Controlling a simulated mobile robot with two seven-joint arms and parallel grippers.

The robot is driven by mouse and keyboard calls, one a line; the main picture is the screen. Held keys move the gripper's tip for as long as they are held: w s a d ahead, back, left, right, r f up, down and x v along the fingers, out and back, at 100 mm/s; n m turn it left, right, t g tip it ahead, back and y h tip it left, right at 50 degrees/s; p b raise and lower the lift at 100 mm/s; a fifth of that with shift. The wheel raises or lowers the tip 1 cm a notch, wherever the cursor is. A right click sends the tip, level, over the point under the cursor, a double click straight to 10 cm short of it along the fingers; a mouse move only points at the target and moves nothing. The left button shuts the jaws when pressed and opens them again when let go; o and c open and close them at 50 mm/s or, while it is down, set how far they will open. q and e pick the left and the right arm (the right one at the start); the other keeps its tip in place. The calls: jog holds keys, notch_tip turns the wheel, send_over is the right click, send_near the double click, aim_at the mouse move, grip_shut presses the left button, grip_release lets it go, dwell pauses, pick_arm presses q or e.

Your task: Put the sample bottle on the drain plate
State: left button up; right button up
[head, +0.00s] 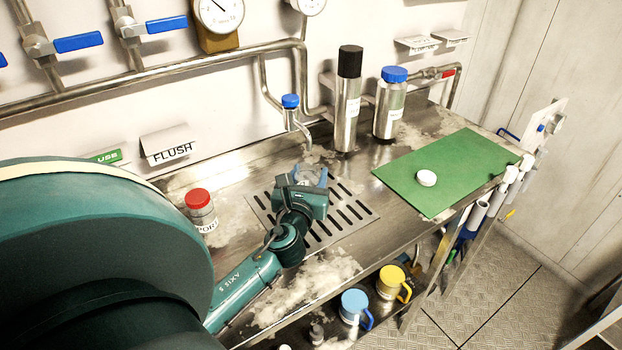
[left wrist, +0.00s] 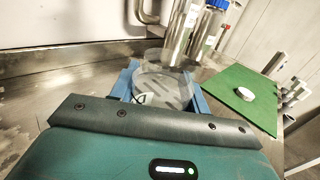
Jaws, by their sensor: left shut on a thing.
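The sample bottle is a clear, open-looking vessel (left wrist: 163,90) between the blue fingers of my left gripper (left wrist: 163,82) in the left wrist view. In the head view my left gripper (head: 310,175) is shut on it over the back part of the slotted drain plate (head: 343,224), just below the small tap (head: 291,103). The gripper body hides most of the bottle, so I cannot tell whether its base touches the plate. My right gripper is not in view.
A green mat (head: 447,160) with a white cap (head: 427,178) lies to the right. Two steel cylinders, one black-capped (head: 348,100) and one blue-capped (head: 390,105), stand behind. A red-capped jar (head: 201,209) stands left. Blue (head: 354,306) and yellow (head: 390,281) mugs sit lower down.

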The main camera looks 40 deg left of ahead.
aim_at(311, 184)
pick_arm(q)
jog(key=shift+x, duration=1)
jog(key=shift+f+b, duration=0.85)
jog(key=shift+f, duration=1.1)
jog(key=o, duration=1)
jog(key=shift+o, duration=0.2)
jog(key=shift+r, duration=0.1)
jog(key=shift+s+d, duration=0.15)
jog(key=v, duration=1)
jog(key=shift+s+d, duration=0.1)
jog(key=shift+s, duration=0.25)
jog(key=shift+s+d+r, duration=0.15)
jog(key=shift+s+d, duration=0.05)
jog(key=shift+s, duration=0.2)
